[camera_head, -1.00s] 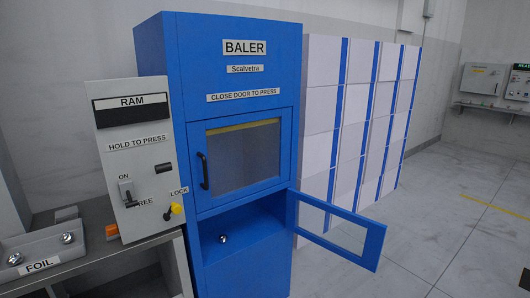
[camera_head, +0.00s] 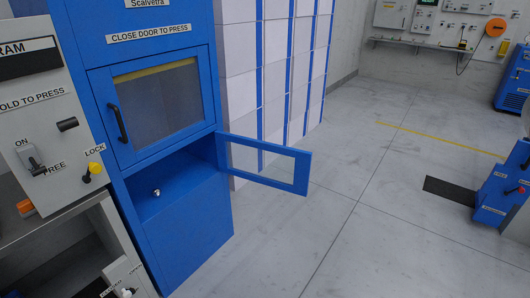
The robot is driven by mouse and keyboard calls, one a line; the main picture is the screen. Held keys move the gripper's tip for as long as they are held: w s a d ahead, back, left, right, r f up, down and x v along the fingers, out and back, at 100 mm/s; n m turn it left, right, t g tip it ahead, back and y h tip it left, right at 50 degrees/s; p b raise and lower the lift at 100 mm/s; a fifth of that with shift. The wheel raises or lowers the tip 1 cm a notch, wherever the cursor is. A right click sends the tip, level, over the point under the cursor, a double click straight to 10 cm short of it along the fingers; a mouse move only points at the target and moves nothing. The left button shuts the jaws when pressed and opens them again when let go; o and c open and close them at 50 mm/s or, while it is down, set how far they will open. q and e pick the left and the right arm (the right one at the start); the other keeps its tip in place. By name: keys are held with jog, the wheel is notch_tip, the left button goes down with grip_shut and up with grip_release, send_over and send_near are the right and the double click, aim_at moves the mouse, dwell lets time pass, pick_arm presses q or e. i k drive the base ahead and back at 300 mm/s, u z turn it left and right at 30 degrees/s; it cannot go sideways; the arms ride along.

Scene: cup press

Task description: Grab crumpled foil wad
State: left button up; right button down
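A small shiny silver foil wad (camera_head: 157,192) lies on the floor of the lower compartment of the blue baler (camera_head: 185,235). The lower door (camera_head: 265,163), a blue frame with a window, stands swung open to the right. The upper door (camera_head: 160,100), with a black handle, is shut. Neither of my grippers shows in the head view.
A grey control panel (camera_head: 45,120) with an ON switch and a yellow LOCK knob stands left of the baler, above a grey bench. White stacked blocks (camera_head: 285,70) stand behind. The floor (camera_head: 375,220) to the right is clear up to a blue machine (camera_head: 500,190) at the right edge.

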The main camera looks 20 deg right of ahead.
aim_at(157, 193)
jog(key=z, duration=1.7)
jog(key=i, duration=4)
jog(key=u, duration=3.95)
jog(key=i, duration=1.05)
jog(key=u, duration=0.05)
